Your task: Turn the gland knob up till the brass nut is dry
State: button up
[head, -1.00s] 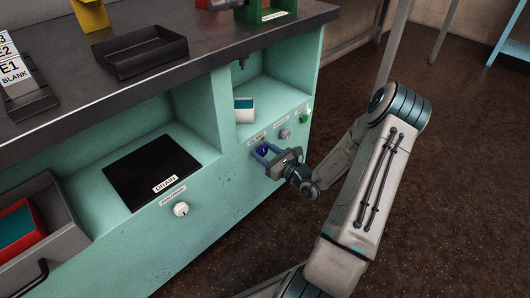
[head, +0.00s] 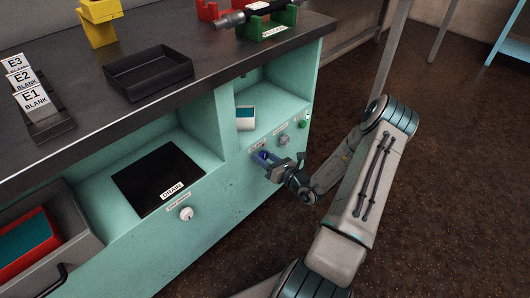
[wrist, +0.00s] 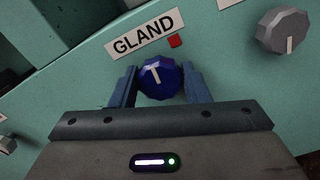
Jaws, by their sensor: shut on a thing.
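In the wrist view the pointer stands near upright, tilted slightly left. My gripper (wrist: 160,92) is shut on the knob, one finger on each side. In the head view my gripper (head: 272,163) is at the teal bench front, with the knob's blue showing between its fingers. I cannot make out the brass nut in either current view.
A grey knob (wrist: 285,32) is right of the gland knob. A green knob (head: 303,123) is further right, and a white knob (head: 186,213) is left under the drain plate (head: 150,185).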

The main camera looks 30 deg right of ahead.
jog(key=shift+m+p, duration=0.5)
jog(key=o, duration=1)
jog(key=shift+s, duration=0.1)
jog(key=p+v, duration=0.3)
jog(key=v, duration=1)
jog(key=shift+s+d, duration=0.15)
jog(key=shift+s, duration=0.2)
